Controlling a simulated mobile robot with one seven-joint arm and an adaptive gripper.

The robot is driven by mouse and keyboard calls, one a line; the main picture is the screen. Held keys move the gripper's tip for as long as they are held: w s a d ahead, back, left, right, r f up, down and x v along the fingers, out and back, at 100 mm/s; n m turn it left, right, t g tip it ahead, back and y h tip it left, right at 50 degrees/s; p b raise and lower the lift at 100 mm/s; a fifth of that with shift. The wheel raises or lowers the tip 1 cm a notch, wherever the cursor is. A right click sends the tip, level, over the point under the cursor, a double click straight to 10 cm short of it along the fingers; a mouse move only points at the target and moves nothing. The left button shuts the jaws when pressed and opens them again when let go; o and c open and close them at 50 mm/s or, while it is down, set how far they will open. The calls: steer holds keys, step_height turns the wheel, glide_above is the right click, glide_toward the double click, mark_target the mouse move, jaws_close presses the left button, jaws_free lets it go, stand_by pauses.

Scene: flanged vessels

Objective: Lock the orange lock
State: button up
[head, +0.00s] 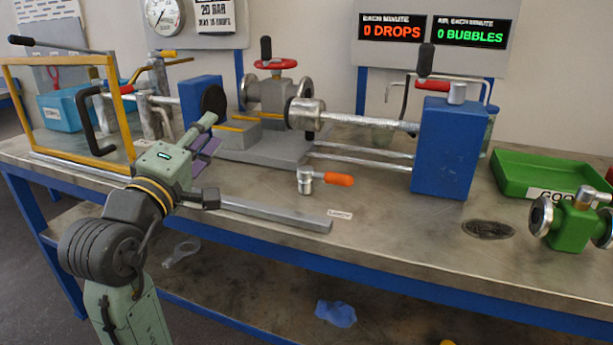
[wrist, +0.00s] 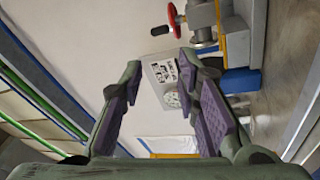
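The orange lock is a short metal post with an orange lever (head: 338,179). It stands on the bench in front of the clamping rig, and the lever points right. A small label (head: 340,215), too small to read surely, lies in front of it. My gripper (head: 210,158) is in the air above the bench's front left part, to the left of the lock and apart from it. In the wrist view my gripper (wrist: 160,82) is open, its purple-padded fingers wide apart with nothing between them. The lock is not seen in the wrist view.
A grey valve with a red handwheel (head: 275,64) sits in the rig, facing a metal ram from the blue block (head: 446,150). A yellow frame (head: 62,62) stands left. A grey bar (head: 275,214) lies along the front. A green valve (head: 577,222) and green tray (head: 510,184) are right.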

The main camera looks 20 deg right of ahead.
steer(key=d+f+g+h, duration=0.3)
steer(key=d+f+g, duration=0.1)
steer(key=d, duration=0.4)
steer(key=m+g, duration=0.1)
steer(key=g, duration=0.5)
glide_toward(333, 180)
steer(key=shift+w, duration=0.2)
steer(key=shift+d+f, duration=0.25)
steer(key=shift+d, duration=0.05)
steer(key=x, duration=1)
steer(key=shift+d+r+p, duration=0.1)
steer(key=shift+r+p, duration=0.05)
steer(key=shift+p, duration=0.25)
jaws_close()
